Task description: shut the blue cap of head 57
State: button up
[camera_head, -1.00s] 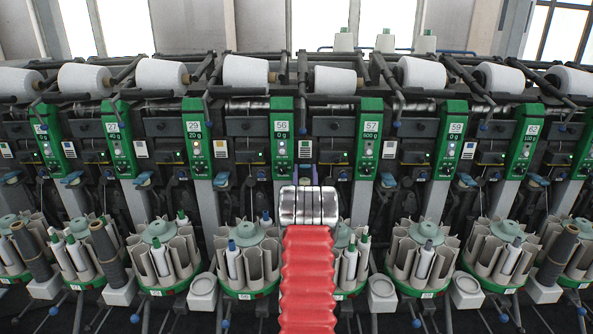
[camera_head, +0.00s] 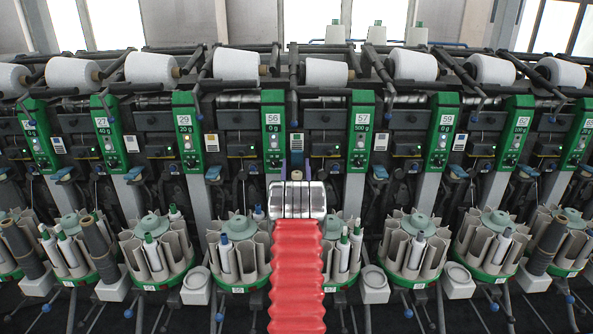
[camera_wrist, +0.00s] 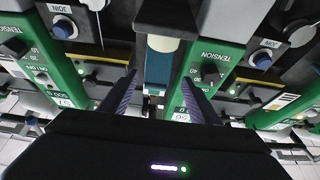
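The green panel of head 57 (camera_head: 361,132) stands right of my gripper in the head view, and the panel of head 56 (camera_head: 273,138) stands left of it. My gripper (camera_head: 297,164) is open, with its two purple fingers pointing at the machine between these panels. In the wrist view, which shows the machine upside down, a blue cap (camera_wrist: 163,43) with a pale cylinder (camera_wrist: 161,68) is seen beyond the gap between the fingers (camera_wrist: 158,98). It is apart from them. I cannot tell whether the cap is open or shut.
Panels flank the fingers closely. Below are round holders with bobbins (camera_head: 238,250) and pale cups (camera_head: 374,284). White yarn packages (camera_head: 327,73) line the top.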

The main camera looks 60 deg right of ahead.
jog(key=shift+s+a+f, duration=0.1)
jog(key=shift+a+f, duration=0.2)
jog(key=shift+a, duration=0.1)
jog(key=s+a, duration=0.6)
jog(key=a, duration=0.4)
jog(key=shift+a, duration=0.4)
jog(key=shift+w, duration=0.15)
